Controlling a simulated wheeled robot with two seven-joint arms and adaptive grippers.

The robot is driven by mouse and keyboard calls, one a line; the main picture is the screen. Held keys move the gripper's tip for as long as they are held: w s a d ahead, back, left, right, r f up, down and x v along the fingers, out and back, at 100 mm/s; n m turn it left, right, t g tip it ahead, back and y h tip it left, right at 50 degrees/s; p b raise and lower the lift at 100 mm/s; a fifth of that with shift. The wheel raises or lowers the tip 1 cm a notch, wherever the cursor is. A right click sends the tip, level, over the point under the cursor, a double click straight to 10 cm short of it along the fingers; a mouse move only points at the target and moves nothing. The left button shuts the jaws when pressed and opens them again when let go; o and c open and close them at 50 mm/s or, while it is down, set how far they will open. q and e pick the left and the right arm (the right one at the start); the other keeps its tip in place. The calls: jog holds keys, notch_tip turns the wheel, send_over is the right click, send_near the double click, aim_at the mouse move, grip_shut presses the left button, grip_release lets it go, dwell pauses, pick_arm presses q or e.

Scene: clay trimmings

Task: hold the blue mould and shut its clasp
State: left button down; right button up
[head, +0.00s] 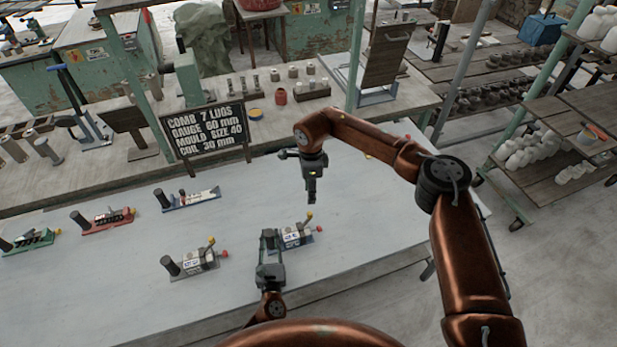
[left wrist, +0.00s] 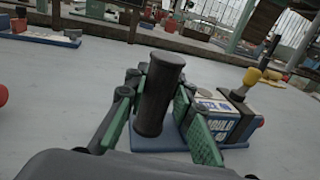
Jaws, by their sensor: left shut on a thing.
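The mould in my left gripper has a blue base plate (left wrist: 180,138) and a labelled box body (left wrist: 222,118). In the head view, this mould (head: 295,236) stands near the table's front edge. My left gripper (head: 269,236) is shut on its upright black post handle (left wrist: 160,92). A lever with a yellow knob (left wrist: 251,76) stands raised at the far end, beside a red knob (head: 319,228). Whether the clasp is shut cannot be told. My right gripper (head: 312,199) points down above the table, behind the mould and apart from it; its finger opening is unclear.
A similar grey mould (head: 198,261) stands to the left. Blue-based (head: 188,199), red (head: 106,219) and green (head: 30,240) devices stand farther left. A dark sign (head: 205,130) stands at the table's back. The table (head: 370,225) is clear to the right.

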pick_arm(q)
jog(key=c, duration=1.6)
grip_release()
